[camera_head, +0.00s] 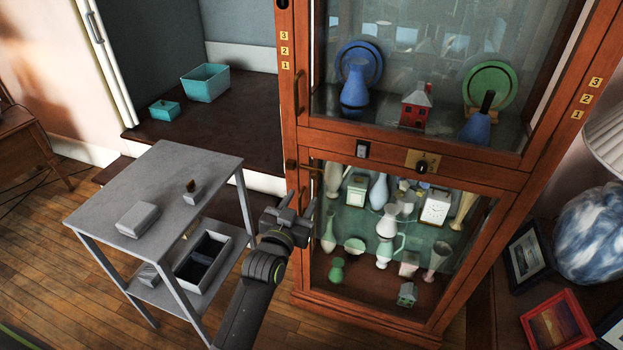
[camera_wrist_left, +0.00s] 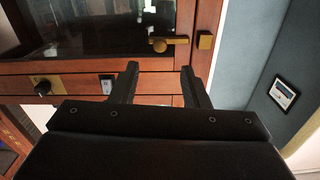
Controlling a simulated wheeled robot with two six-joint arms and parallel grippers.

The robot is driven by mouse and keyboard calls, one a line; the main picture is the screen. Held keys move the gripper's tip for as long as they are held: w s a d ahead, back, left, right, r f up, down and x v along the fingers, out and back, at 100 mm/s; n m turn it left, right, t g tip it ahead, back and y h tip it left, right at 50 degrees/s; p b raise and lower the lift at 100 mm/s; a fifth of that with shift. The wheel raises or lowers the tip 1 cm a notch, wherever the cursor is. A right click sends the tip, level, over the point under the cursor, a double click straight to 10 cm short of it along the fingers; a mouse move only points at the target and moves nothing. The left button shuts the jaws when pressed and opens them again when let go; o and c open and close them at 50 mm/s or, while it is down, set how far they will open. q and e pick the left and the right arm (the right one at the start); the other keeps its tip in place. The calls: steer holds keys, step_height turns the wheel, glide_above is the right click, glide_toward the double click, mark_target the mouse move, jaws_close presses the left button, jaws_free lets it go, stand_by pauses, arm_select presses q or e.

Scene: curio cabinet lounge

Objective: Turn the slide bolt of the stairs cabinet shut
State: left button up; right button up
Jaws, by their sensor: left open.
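The wooden cabinet (camera_head: 290,110) with glass doors stands in the middle of the head view. Its slide bolt is a brass bar with a round knob (camera_wrist_left: 160,45) by the lower glass door, seen in the wrist view. A square brass keeper (camera_wrist_left: 205,41) sits on the frame beside it, and a gap shows between the two. In the head view brass fittings (camera_head: 290,165) show at the door's upper left corner. My left gripper (camera_head: 298,205) is open and empty in front of the lower door's left edge, apart from the bolt. My right gripper is out of view.
A grey trolley (camera_head: 110,185) with boxes stands left of my left arm. A dark knob (camera_head: 422,167) and a small switch (camera_head: 362,149) are on the cabinet's middle rail. Ornaments fill the shelves behind glass. Framed pictures (camera_head: 558,325) stand at the lower right.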

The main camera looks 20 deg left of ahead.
mark_target(314, 177)
arm_select(q)
steer(key=w+b, duration=0.1)
steer(key=w, duration=0.7)
steer(key=shift+d, duration=0.15)
steer(key=shift+c, duration=0.3)
jaws_close()
